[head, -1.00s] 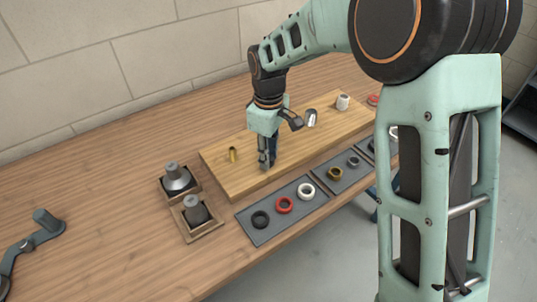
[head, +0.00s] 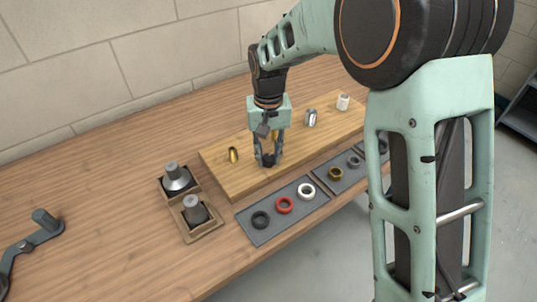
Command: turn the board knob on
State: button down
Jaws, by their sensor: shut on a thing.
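The light wooden board (head: 225,178) lies on the workbench. My gripper (head: 268,161) points down over the middle of the board, its two fingers spread around a small dark knob (head: 268,158) low at the board's surface. The fingertips are closed on the knob's sides. They hide much of it, so which way it is turned cannot be read. A bit of brass (head: 275,135) shows between the fingers, above the knob. A brass fitting (head: 233,155), a silver fitting (head: 310,118) and a white fitting (head: 343,102) stand apart on the board.
A grey mat (head: 256,233) with black, red and white rings lies in front of the board. Another mat (head: 328,180) holds more rings. A wooden tray (head: 207,232) with two grey conical parts stands left. A grey-green tool (head: 42,228) lies far left.

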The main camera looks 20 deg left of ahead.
aim_at(268, 157)
jog(key=m, duration=0.4)
jog(key=shift+m, duration=0.3)
dwell(0.3)
jog(key=c, duration=1.6)
grip_release()
notch_tip(268, 157, up, 12)
jog(key=shift+r, duration=0.1)
